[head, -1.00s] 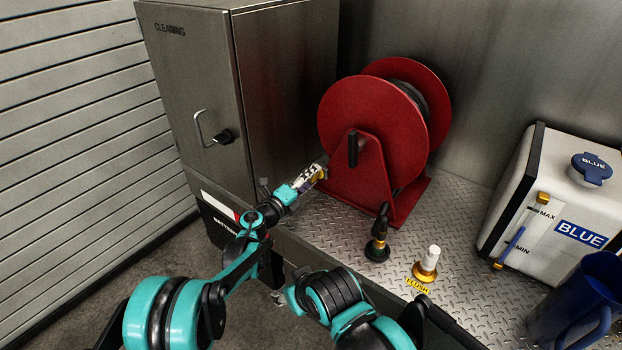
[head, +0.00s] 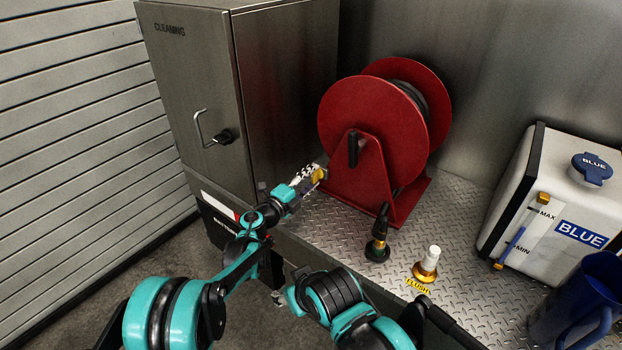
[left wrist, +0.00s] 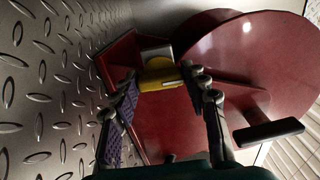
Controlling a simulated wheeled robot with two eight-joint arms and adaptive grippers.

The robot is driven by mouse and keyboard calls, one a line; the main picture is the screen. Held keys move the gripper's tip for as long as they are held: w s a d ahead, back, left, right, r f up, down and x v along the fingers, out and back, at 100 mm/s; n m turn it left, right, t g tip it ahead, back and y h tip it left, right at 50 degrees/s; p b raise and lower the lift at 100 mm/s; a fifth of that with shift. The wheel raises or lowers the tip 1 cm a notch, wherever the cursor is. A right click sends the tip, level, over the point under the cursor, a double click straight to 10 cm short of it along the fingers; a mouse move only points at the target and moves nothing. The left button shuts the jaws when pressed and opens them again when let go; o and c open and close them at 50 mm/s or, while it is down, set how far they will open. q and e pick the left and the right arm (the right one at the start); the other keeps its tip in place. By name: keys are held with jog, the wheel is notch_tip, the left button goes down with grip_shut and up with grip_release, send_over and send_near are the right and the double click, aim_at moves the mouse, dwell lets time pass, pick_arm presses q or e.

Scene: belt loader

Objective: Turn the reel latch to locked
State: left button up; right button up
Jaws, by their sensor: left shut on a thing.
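The red reel (head: 362,125) stands in its red frame on the metal deck, with a black crank handle (head: 352,150) on its near face. A yellow latch (head: 319,175) sits low at the left side of the frame. It also shows in the left wrist view (left wrist: 160,74), next to a grey metal block. My left gripper (head: 311,172) reaches it from the front left, its fingers shut on the latch from both sides. The fingers partly hide the latch in the head view.
A steel cleaning cabinet (head: 185,90) stands close to the left of my gripper. On the deck (head: 320,225) are a black nozzle (head: 379,235) and a flush fitting (head: 427,265). A white blue-fluid tank (head: 520,215) and a blue jug (head: 580,305) stand at the right.

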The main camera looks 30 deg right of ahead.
pick_arm(q)
jog(key=o, duration=1.2)
jog(key=shift+c, duration=0.2)
jog(key=shift+a, duration=0.1)
jog(key=v, duration=1.1)
jog(key=shift+s+a, duration=0.2)
jog(key=shift+a, duration=0.15)
